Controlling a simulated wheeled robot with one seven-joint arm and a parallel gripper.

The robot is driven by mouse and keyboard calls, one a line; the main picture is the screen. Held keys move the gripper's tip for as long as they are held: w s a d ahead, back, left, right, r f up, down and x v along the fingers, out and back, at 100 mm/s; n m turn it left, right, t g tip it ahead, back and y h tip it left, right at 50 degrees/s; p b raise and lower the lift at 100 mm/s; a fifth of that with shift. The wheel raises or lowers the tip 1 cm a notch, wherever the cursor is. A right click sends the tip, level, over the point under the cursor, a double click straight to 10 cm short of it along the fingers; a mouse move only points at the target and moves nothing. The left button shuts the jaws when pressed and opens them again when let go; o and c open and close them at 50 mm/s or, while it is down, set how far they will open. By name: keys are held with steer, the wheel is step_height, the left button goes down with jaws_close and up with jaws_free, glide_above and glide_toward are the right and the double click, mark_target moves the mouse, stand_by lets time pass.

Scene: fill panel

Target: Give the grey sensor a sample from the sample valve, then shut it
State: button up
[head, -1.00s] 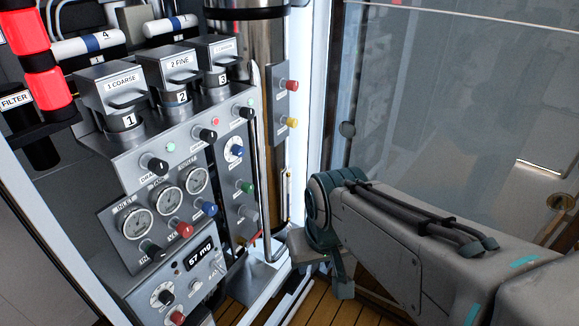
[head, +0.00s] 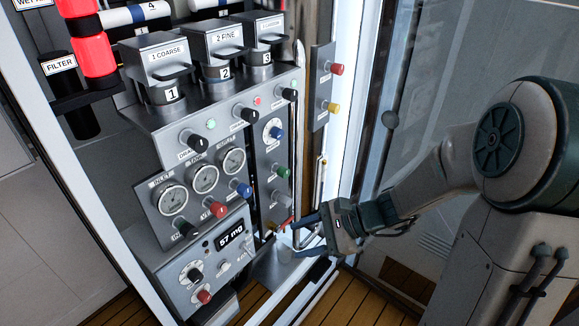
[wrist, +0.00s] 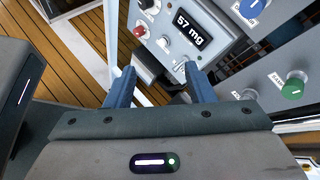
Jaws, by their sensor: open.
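My gripper (head: 297,238) is open at the lower right edge of the panel in the head view. Its blue fingers point left, with nothing seen held between them; they also show in the wrist view (wrist: 158,82). A small red lever with a brass fitting (head: 286,223), perhaps the sample valve, is close beside the upper finger. I cannot tell if they touch. The grey unit with the display (head: 231,234), perhaps the sensor, reads 57 mg, left of the gripper. It also shows ahead of the fingers in the wrist view (wrist: 188,29). The valve's outlet is not clear.
A green knob (head: 282,170) and a blue knob (head: 277,132) sit above the gripper. Gauges (head: 204,178) and black and red knobs are to the left. A vertical pipe (head: 320,180) runs close by the fingers. Glass lies at the right; wooden floor is below.

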steer(key=w+m+t+y, duration=0.3)
steer(key=w+m+t, duration=0.1)
steer(key=w+m, duration=0.2)
steer(key=m+t+h, duration=0.1)
steer(key=m+t, duration=0.6)
steer(key=m, duration=0.2)
glide_toward(287, 174)
steer(key=x, duration=0.9)
steer(key=shift+w+a, duration=0.1)
steer(key=shift+a, duration=0.1)
steer(key=c, duration=1)
